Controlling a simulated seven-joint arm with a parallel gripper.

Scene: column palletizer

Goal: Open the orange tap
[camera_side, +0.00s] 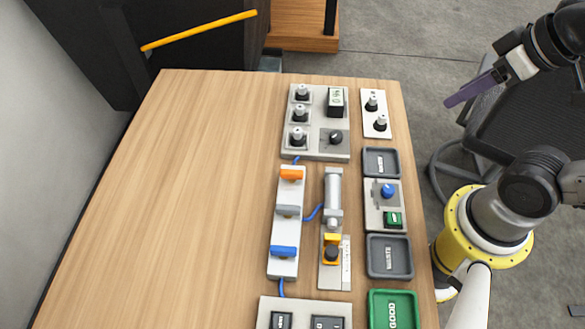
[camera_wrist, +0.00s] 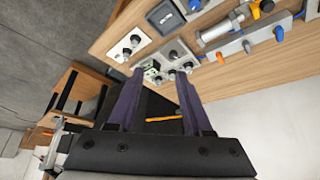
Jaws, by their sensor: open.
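The orange tap (camera_side: 291,174) is at the far end of a white block, beside a grey tap (camera_side: 288,210) and a blue tap (camera_side: 284,252). Its handle lies across the block's long side, as do the other two. In the wrist view the orange tap (camera_wrist: 220,58) is small, right of the fingers. My gripper (camera_side: 468,92), with purple fingers, is raised off the table's right side, far from the tap. In the wrist view my gripper (camera_wrist: 160,74) has its fingers apart with nothing held between them.
A panel with several knobs (camera_side: 317,148) stands just beyond the tap block. A grey cylinder (camera_side: 333,190) and a yellow-topped valve (camera_side: 331,241) are right of it. Grey trays (camera_side: 389,273) and a green tray (camera_side: 372,310) line the right edge. The table's left half (camera_side: 180,200) is clear.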

